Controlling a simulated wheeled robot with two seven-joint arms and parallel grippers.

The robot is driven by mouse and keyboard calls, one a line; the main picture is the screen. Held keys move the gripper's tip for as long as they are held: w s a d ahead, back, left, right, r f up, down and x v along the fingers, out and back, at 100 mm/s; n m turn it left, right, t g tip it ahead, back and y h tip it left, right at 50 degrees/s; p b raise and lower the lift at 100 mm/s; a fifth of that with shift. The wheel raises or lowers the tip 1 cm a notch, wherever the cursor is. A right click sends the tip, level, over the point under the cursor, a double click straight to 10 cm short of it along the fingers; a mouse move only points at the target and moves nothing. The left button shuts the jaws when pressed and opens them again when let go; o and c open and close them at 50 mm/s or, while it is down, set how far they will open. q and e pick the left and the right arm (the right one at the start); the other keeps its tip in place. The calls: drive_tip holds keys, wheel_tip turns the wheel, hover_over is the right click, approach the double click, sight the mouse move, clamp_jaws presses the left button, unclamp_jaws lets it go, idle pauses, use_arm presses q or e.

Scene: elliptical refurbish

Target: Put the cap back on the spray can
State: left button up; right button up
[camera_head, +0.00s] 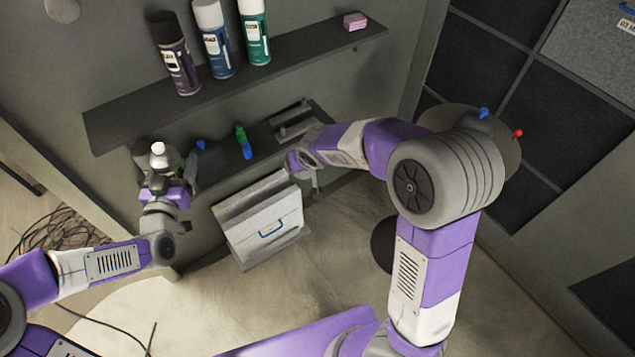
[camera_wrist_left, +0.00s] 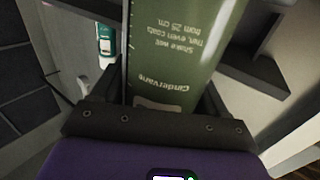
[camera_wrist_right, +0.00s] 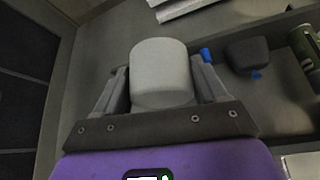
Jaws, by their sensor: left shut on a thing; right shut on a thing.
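The spray can is olive green with pale print and fills the upper middle of the left wrist view (camera_wrist_left: 185,50). My left gripper (camera_head: 163,188) is shut on it. In the head view the can's grey shoulder and white nozzle (camera_head: 158,149) point up, uncapped, in front of the lower shelf. My right gripper (camera_head: 297,163) is shut on a plain pale grey cylindrical cap (camera_wrist_right: 161,72), seen between its fingers in the right wrist view. The cap cannot be made out in the head view. The right gripper is apart from the can, to its right.
Dark, blue and green cans (camera_head: 216,45) and a pink block (camera_head: 354,21) stand on the upper shelf (camera_head: 130,112). The lower shelf holds a dark item (camera_head: 210,157), a green-and-blue item (camera_head: 243,143) and a metal bracket (camera_head: 293,120).

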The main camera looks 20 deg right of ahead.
drive_tip(key=w+a+r, duration=0.6)
drive_tip(key=a+r, duration=0.1)
wheel_tip(320, 180, up, 18)
drive_tip(key=n+y, duration=0.2)
drive_tip(key=n, duration=0.3)
hover_over(159, 148)
drive_tip(key=shift+w+g, duration=0.15)
drive_tip(key=shift+g, duration=0.15)
drive_tip(key=shift+f, duration=2.95)
drive_tip(key=shift+f, duration=0.8)
drive_tip(key=o, duration=1)
